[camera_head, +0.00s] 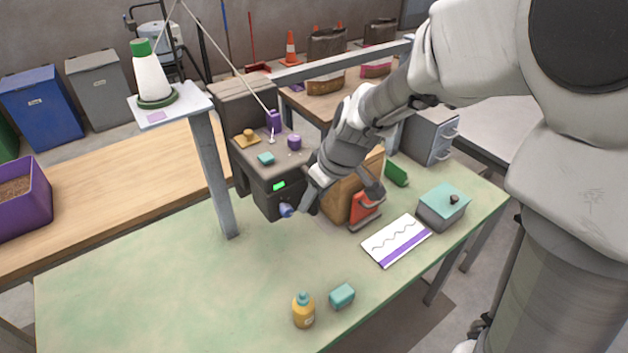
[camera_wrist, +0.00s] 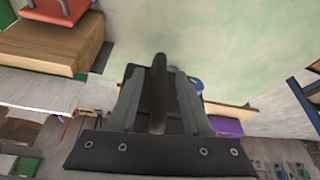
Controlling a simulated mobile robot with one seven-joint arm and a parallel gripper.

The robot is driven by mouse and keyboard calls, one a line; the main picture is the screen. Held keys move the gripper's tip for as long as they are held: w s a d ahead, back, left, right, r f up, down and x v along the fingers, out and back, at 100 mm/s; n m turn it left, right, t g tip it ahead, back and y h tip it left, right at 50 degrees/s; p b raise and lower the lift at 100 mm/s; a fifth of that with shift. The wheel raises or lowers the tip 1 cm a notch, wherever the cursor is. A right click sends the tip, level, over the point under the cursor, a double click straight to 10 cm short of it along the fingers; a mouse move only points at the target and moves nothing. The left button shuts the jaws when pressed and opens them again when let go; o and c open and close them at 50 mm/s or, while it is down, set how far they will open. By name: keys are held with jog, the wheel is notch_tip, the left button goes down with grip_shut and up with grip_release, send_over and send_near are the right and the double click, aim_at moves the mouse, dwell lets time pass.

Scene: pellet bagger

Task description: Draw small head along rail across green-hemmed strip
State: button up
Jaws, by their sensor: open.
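My gripper (camera_wrist: 160,88) is open in the wrist view. A dark bar shows between its fingers; I cannot tell what it is. In the head view its fingers are hard to make out beside the dark machine (camera_head: 265,186) with a lit green display. A white strip (camera_head: 391,234) with a wavy line lies on the green bench, but its hem looks purple; I see no green-hemmed strip. A red part (camera_head: 362,207) stands at the brown block (camera_head: 338,197), partly behind my wrist. I cannot make out which part is the small head or its rail.
A grey post (camera_head: 214,180) bears a thread cone (camera_head: 150,75). The bench's left part is clear.

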grip_shut()
dwell(1.3)
